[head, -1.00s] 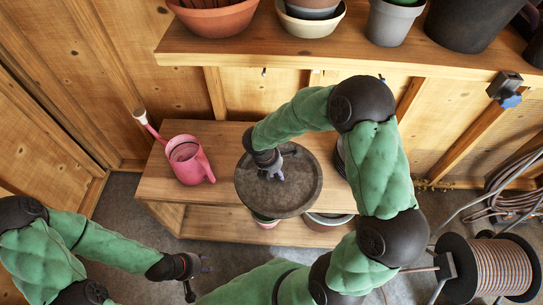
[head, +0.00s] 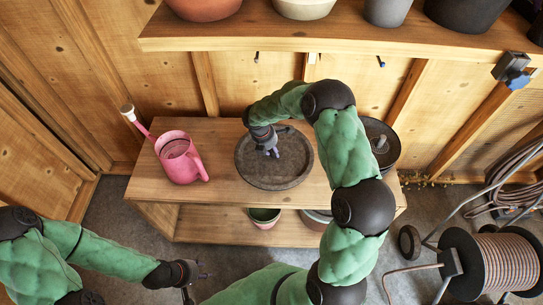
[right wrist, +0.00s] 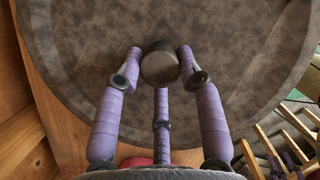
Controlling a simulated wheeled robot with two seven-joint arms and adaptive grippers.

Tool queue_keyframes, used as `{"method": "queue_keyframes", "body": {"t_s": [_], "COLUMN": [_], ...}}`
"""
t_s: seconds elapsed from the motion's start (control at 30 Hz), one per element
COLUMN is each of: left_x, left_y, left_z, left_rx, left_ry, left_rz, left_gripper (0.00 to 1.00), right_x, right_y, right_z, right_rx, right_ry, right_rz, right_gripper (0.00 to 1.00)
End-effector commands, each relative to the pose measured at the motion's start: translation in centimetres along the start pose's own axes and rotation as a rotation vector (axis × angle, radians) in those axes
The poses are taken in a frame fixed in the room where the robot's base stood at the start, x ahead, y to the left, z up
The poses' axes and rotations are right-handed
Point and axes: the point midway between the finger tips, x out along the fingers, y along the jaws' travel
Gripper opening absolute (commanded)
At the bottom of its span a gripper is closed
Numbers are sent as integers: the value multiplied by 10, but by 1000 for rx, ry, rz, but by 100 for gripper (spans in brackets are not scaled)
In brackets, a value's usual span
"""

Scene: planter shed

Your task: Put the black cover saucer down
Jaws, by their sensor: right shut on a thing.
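The black cover saucer (head: 285,170) is a wide dark disc with a raised rim and a knob in the middle. It is level at the middle of the wooden bench top; I cannot tell whether it touches the wood. My right gripper (head: 272,152) is above its centre. In the right wrist view, the fingers (right wrist: 160,72) are shut around the saucer's round knob (right wrist: 159,63), and the disc (right wrist: 90,40) fills most of the picture. My left gripper (head: 200,276) is low at the left, in front of the bench, with its fingers apart and nothing visible between them.
A pink watering can (head: 180,158) stands left of the saucer on the bench (head: 220,190). A dark round lidded pot (head: 378,130) stands to its right. Pots sit on the lower shelf and on the upper shelf (head: 340,38). A hose reel (head: 495,262) is at the right.

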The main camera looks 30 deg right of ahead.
Motion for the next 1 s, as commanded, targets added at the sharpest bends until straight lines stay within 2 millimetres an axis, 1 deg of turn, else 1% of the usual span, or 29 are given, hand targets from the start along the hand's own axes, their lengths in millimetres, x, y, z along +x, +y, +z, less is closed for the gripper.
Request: {"method": "queue_keyframes", "body": {"t_s": [0.03,0.1,0.2,0.27,0.63,0.67,0.7,0.73,0.77,1.0], "left_x": [4,12,21,24,24,24,23,23,23,24], "left_y": [-2,-4,-7,-9,-8,-8,-8,-8,-8,-8], "left_z": [0,0,-1,-1,-1,-1,-1,-1,-1,-1], "left_rx": [0,0,0,0,0,0,0,0,0,0], "left_ry": [0,0,0,0,0,0,0,0,0,0], "left_rz": [0,0,0,0,0,0,0,0,0,0], "left_gripper": [40,40,40,40,40,40,40,40,40,40], "right_x": [8,18,30,34,36,36,35,35,35,36], "right_y": [3,3,4,4,4,4,4,4,4,4], "right_z": [0,-3,-6,-7,-8,-8,-8,-8,-8,-8], "right_rx": [0,-1,-1,0,-1,-1,-1,-1,-1,-1], "right_ry": [0,1,1,1,0,1,1,1,1,1], "right_rz": [-1,-2,-1,-1,-1,-1,-1,-1,-1,-2], "right_gripper": [0,0,0,0,0,43,54,63,64,64]}}
